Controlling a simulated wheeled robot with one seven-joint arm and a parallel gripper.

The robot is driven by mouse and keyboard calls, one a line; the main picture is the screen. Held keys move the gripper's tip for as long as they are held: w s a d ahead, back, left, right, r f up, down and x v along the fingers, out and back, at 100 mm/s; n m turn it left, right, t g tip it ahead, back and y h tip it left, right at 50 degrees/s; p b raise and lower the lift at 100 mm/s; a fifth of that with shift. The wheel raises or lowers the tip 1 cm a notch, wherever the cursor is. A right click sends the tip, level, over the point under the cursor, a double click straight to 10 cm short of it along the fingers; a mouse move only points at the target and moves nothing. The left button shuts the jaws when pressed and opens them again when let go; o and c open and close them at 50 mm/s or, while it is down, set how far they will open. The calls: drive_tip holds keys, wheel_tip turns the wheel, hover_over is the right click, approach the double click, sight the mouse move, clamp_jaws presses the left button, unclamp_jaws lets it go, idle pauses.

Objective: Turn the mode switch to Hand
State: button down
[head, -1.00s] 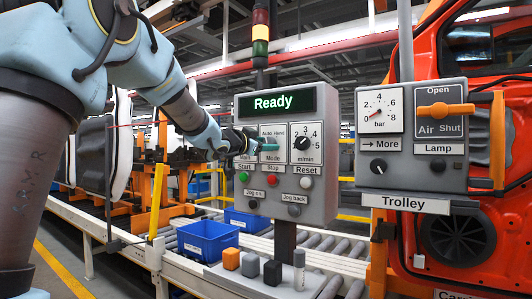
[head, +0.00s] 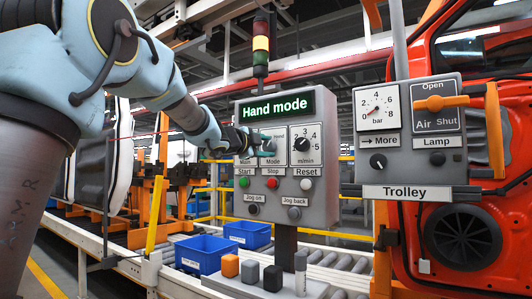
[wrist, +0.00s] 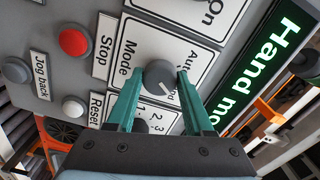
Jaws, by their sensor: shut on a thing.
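The mode switch is a dark grey round knob (wrist: 160,75) on a white plate marked Mode, Auto and Hand in the wrist view. Its white pointer line is turned to the side where the partly covered Hand label is. My gripper (wrist: 158,80) has its two green fingers on either side of the knob, shut on it. In the head view my gripper (head: 262,146) reaches the panel from the left and hides most of the switch. The green display (head: 276,107) above reads "Hand mode"; it also shows in the wrist view (wrist: 268,70).
Close to the switch are the red Stop button (head: 272,183), white Reset button (head: 307,184), green Start button (head: 244,183) and speed knob (head: 302,145). The Trolley panel (head: 438,150) and orange door (head: 470,75) stand right. Blue bins (head: 205,254) sit below.

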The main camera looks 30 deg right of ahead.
drive_tip(key=shift+f+m, duration=0.1)
drive_tip(key=shift+m, duration=0.5)
drive_tip(key=shift+c, duration=1.4)
unclamp_jaws()
drive_tip(key=shift+b, duration=0.3)
drive_tip(key=b+v, duration=0.1)
drive_tip(key=v, duration=1)
drive_tip(key=shift+d, duration=0.1)
